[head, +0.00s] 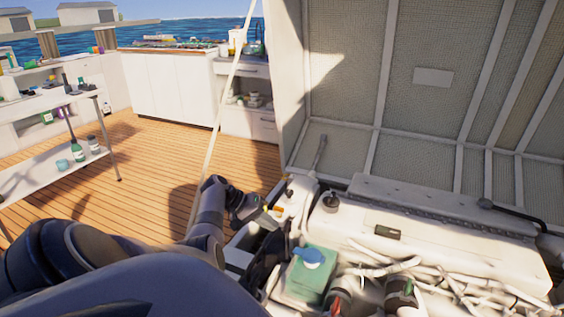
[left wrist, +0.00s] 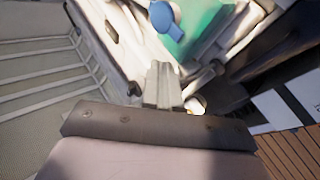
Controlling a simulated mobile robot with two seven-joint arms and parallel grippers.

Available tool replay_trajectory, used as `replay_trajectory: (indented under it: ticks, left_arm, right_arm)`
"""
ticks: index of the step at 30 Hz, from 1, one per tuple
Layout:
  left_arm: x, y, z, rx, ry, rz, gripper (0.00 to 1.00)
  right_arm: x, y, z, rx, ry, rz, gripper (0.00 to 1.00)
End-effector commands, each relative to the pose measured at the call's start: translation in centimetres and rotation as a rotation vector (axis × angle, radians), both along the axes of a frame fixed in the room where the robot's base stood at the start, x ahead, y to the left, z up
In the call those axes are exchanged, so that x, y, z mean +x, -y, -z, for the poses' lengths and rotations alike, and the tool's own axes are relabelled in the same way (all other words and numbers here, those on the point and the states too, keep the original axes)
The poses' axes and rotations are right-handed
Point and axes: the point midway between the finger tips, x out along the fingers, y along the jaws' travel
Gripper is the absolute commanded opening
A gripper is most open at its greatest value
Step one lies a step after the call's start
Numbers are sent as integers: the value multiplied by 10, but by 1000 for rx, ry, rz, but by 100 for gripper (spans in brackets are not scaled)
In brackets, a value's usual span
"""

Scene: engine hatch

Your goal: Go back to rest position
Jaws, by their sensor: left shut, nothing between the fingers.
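My left gripper (head: 272,217) is shut and empty at the left edge of the engine bay, with my left arm coming in from the lower left. Its closed fingers also show in the left wrist view (left wrist: 163,80). The white engine (head: 440,245) lies right of the gripper. A green tank (head: 305,282) with a blue cap (head: 309,257) stands below and right of the gripper. The left wrist view shows the tank (left wrist: 200,28) and cap (left wrist: 165,17) beyond the fingertips, apparently apart from them. My right gripper is not in view.
The raised hatch lid (head: 432,76) stands behind the engine. A thin pale pole (head: 222,105) rises left of the bay. A shelf table (head: 55,125) with bottles stands at the left, and white cabinets (head: 170,82) at the back. The wooden deck (head: 150,165) between is clear.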

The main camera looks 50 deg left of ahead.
Motion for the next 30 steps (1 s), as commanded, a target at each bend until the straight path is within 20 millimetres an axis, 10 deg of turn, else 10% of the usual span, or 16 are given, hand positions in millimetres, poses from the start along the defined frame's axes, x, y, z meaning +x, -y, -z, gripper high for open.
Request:
replay_trajectory:
  ticks: [14,23,30]
  left_arm:
    - [-11,-7,-6,18,-13,0,0]
    - [-54,-11,35,469,-243,51,0]
    - [-74,51,50,878,-217,253,0]
  right_arm:
    - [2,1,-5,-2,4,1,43]
    - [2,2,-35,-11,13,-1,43]
    - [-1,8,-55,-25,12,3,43]
